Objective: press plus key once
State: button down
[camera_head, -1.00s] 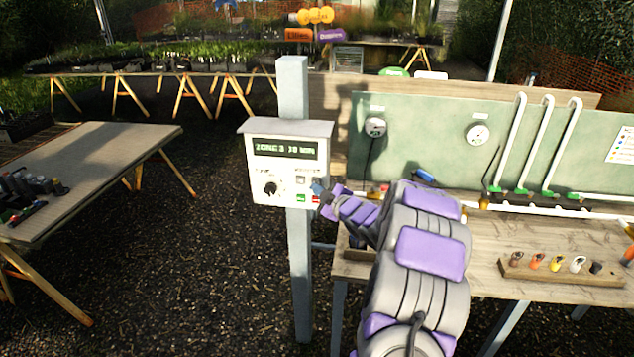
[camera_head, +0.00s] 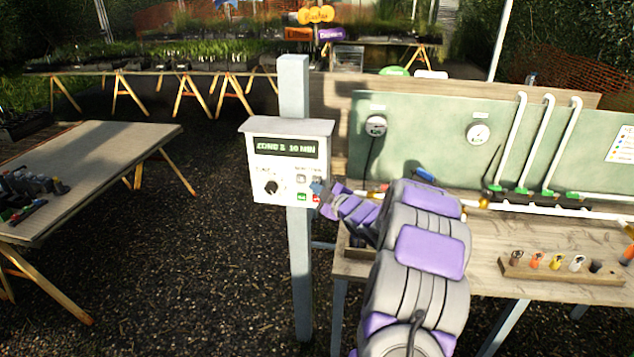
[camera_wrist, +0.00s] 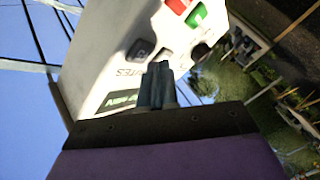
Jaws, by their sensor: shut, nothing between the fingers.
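The white control box (camera_head: 288,163) is fixed to a grey post, its lit display (camera_head: 286,148) reading roughly "ZONE 3 10 MIN". Two small grey keys sit below the display; the left one (camera_head: 301,179) shows, and my gripper partly covers the right one. Their plus or minus marks are too small to read. My gripper (camera_head: 318,187) is shut and empty, its tip close to the right side of the panel. In the wrist view, the shut fingers (camera_wrist: 157,72) point at the keypad beside a dark key (camera_wrist: 140,50). Contact cannot be told.
A green key (camera_head: 301,197) and a red key (camera_head: 316,198) sit just below, with a black dial (camera_head: 271,187) to the left. A wooden bench (camera_head: 480,245) with pipes and coloured plugs stands right. Another table (camera_head: 110,150) stands left.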

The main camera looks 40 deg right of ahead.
jog(key=shift+w+d+r+p, duration=0.1)
jog(key=shift+w+d+p, duration=0.3)
jog(key=shift+d+p, duration=0.15)
dwell(1.4)
jog(key=shift+s+a, duration=0.1)
jog(key=shift+a, duration=0.05)
dwell(0.3)
jog(key=shift+s+a+b, duration=0.35)
jog(key=shift+a+b, duration=0.15)
jog(key=shift+b, duration=0.05)
jog(key=shift+s, duration=0.1)
jog(key=shift+s+a+b, duration=0.75)
jog(key=shift+s+a, duration=0.05)
jog(key=shift+a, duration=0.15)
jog(key=shift+s+a+b, duration=0.75)
jog(key=shift+a, duration=0.2)
